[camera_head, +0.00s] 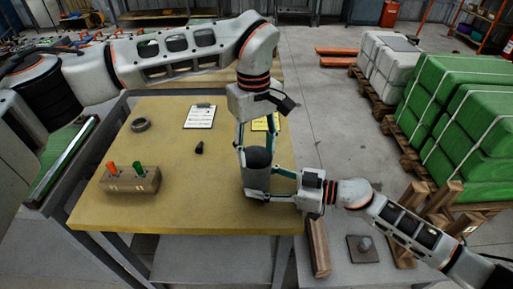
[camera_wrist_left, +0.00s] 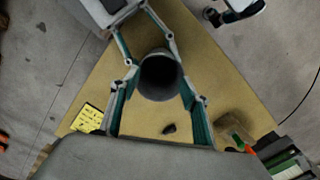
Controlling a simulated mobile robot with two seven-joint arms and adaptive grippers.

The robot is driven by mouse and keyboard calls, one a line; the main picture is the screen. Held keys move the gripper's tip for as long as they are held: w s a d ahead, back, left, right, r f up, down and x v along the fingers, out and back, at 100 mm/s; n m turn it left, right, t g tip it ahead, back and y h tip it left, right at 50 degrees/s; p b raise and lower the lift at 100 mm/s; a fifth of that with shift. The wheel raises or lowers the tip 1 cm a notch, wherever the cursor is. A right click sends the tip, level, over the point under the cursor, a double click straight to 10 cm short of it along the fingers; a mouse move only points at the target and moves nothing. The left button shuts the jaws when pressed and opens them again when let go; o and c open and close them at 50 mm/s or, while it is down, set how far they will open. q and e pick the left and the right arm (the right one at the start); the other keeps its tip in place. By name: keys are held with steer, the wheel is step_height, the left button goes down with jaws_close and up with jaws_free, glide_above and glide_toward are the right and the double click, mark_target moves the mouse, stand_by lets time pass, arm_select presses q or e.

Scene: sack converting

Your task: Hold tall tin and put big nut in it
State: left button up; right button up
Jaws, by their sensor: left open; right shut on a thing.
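The tall tin (camera_head: 257,172), a dark grey open cylinder, stands upright near the right edge of the yellow table. My right gripper (camera_head: 265,187) is shut on it from the right, low on its side. My left gripper (camera_head: 257,147) points down over the tin, open, with its fingers apart on either side of the rim. In the left wrist view the tin (camera_wrist_left: 160,77) shows its dark mouth between the fingers; I cannot tell what is inside. A grey ring (camera_head: 140,124) lies at the table's back left; I cannot tell whether it is the big nut.
A small black piece (camera_head: 199,147) lies left of the tin. A wooden block (camera_head: 130,183) with red and green handled tools stands front left. A clipboard (camera_head: 200,116) and yellow note (camera_head: 265,123) lie at the back. The table's middle front is clear.

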arm_select(q)
steer(key=o, duration=0.6)
arm_select(e)
steer(key=shift+r, duration=0.1)
arm_select(q)
steer(key=r, duration=1.2)
steer(key=shift+w+a, duration=0.2)
steer(key=shift+w, duration=0.1)
arm_select(e)
steer(key=o, duration=0.9)
steer(key=shift+d, duration=0.15)
